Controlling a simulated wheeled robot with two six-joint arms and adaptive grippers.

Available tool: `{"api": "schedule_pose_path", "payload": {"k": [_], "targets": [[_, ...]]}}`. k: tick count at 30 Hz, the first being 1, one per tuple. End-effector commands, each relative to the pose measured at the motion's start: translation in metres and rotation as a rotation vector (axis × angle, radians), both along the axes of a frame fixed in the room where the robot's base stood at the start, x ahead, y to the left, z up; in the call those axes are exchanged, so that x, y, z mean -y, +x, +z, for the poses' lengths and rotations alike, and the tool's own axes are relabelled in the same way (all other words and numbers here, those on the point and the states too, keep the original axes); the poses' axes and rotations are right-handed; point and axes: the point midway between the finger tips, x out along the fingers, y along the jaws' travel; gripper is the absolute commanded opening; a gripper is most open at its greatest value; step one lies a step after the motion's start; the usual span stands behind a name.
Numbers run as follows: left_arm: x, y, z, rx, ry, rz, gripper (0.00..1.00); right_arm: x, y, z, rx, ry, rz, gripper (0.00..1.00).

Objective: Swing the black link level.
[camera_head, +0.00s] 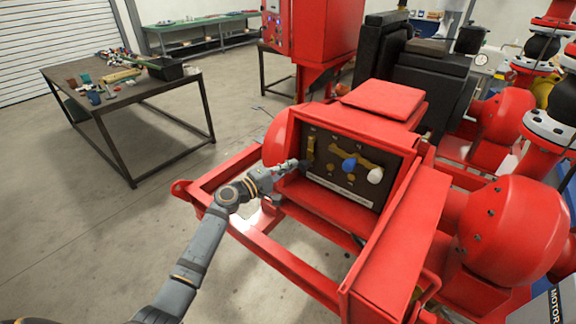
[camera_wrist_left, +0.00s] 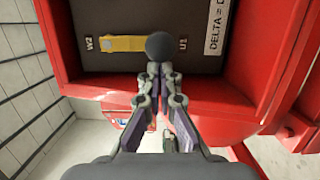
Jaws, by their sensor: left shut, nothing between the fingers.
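My left gripper (camera_head: 301,164) is shut and empty, with its tips at the left side of the dark panel (camera_head: 333,191) in the red box. In the left wrist view the shut fingertips (camera_wrist_left: 160,72) are right at a black round knob (camera_wrist_left: 161,46); I cannot tell whether they touch it. The knob is at one end of a brass link (camera_wrist_left: 122,43), between the marks W2 and U1. In the head view this link (camera_head: 311,147) stands roughly upright on the panel, its lower end partly hidden by the gripper. My right gripper is not in view.
A blue knob (camera_head: 349,164) and a white knob (camera_head: 375,175) are to the right on the same panel, with brass links by them. The red box wall (camera_head: 400,230) and frame surround the panel. A cluttered table (camera_head: 130,90) stands at the left, with open floor before it.

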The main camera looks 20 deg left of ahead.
Motion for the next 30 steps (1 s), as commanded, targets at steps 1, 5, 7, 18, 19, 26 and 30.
{"api": "schedule_pose_path", "payload": {"k": [1, 5, 7, 18, 19, 26, 30], "targets": [[0.001, 0.000, -0.001, -0.007, -0.020, -0.001, 0.00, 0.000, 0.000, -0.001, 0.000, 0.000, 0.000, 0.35], [0.004, -0.002, -0.002, -0.027, -0.078, -0.001, 0.00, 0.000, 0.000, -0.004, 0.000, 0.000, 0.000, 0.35], [0.007, -0.002, -0.003, -0.025, -0.075, -0.001, 0.00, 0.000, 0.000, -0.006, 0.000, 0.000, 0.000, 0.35], [0.030, -0.011, -0.006, -0.108, -0.298, -0.001, 0.00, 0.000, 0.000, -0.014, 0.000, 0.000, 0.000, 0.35], [0.032, -0.012, -0.006, -0.117, -0.326, -0.001, 0.00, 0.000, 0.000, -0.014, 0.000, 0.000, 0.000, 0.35], [0.048, -0.017, -0.001, -0.192, -0.534, -0.001, 0.00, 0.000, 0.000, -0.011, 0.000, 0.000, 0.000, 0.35], [0.057, -0.021, 0.003, -0.238, -0.657, -0.001, 0.00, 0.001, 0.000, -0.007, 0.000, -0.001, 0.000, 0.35]]}}
